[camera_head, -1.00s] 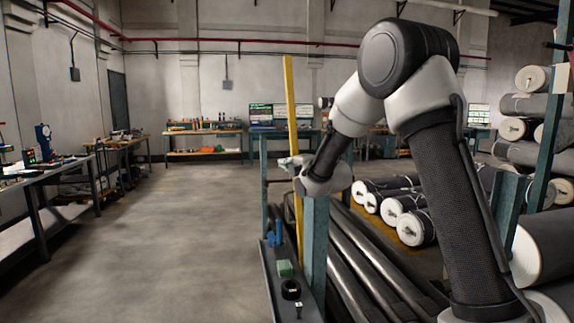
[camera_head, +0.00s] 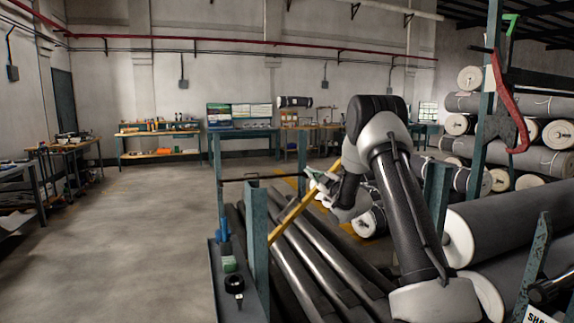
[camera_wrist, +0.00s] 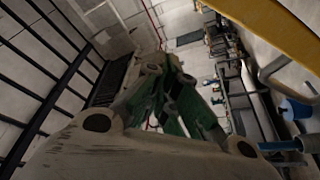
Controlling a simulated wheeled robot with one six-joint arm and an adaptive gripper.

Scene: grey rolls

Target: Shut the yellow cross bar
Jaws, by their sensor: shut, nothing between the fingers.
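The yellow cross bar (camera_head: 292,216) is tilted in the head view. Its lower end is at the teal post (camera_head: 255,240) and it rises to the right, passing behind my gripper. My gripper (camera_head: 314,178) is shut and empty beside the bar's upper part; whether they touch I cannot tell. In the wrist view the green-padded fingers (camera_wrist: 168,85) are together, and the yellow bar (camera_wrist: 275,28) crosses the upper right corner, apart from the fingertips. The far end of the bar is partly hidden by my arm.
Long dark rolls (camera_head: 305,262) lie in the rack below the bar. A narrow tray (camera_head: 224,292) with small items runs along its left side. Large grey rolls (camera_head: 510,235) and a red lever (camera_head: 508,100) are at right. The floor at left is clear.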

